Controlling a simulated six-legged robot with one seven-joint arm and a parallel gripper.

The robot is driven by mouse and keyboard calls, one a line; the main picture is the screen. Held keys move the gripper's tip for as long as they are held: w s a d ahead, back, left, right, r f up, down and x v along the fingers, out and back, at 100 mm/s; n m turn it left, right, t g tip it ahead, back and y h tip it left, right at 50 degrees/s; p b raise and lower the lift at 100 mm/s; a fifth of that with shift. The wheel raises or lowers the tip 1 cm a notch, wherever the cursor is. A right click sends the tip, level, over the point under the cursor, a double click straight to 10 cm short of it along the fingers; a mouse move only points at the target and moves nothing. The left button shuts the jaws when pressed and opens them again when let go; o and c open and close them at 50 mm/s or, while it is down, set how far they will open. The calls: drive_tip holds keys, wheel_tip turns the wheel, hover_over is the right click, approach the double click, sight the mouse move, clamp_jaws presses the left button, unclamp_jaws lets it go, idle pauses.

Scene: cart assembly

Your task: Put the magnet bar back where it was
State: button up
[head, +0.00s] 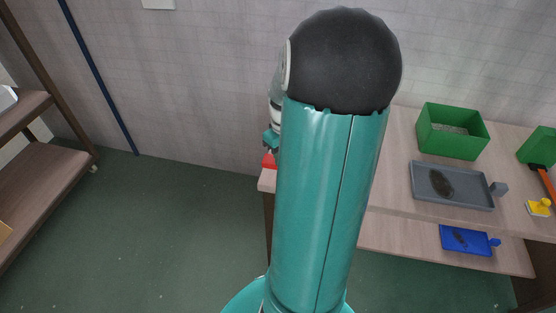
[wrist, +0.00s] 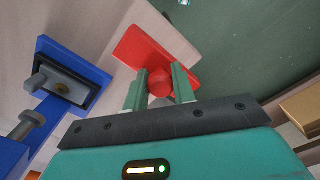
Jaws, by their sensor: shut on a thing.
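A red block with a round knob, which I take to be the magnet bar (wrist: 143,48), is at my fingertips in the wrist view. My gripper (wrist: 160,84) is shut on its red knob, one green finger on each side. The bar is over the pale wood bench top near its edge; I cannot tell whether it touches the wood. In the head view a small part of the red bar (head: 268,160) shows at the bench's left end, below my gripper (head: 271,141). My arm hides most of that end.
A blue vise-like tool (wrist: 68,82) stands left of the bar in the wrist view. The bench (head: 400,193) also carries a green bin (head: 452,146) and a grey tray (head: 425,197). A blue tray (head: 458,242) is on its lower shelf. Open floor (head: 180,240) lies left, before a wooden shelf rack (head: 50,185).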

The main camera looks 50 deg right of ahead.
drive_tip(key=w+f, duration=0.1)
drive_tip(key=d+f, duration=0.1)
drive_tip(key=shift+w+f, duration=0.3)
drive_tip(key=shift+w, duration=0.1)
drive_tip(key=shift+f, duration=1.35)
drive_tip(key=shift+f, duration=0.1)
drive_tip(key=o, duration=1)
drive_tip(key=shift+o, duration=0.2)
wheel_tip(320, 180, up, 12)
drive_tip(key=shift+f, duration=0.2)
drive_tip(key=shift+r, duration=0.3)
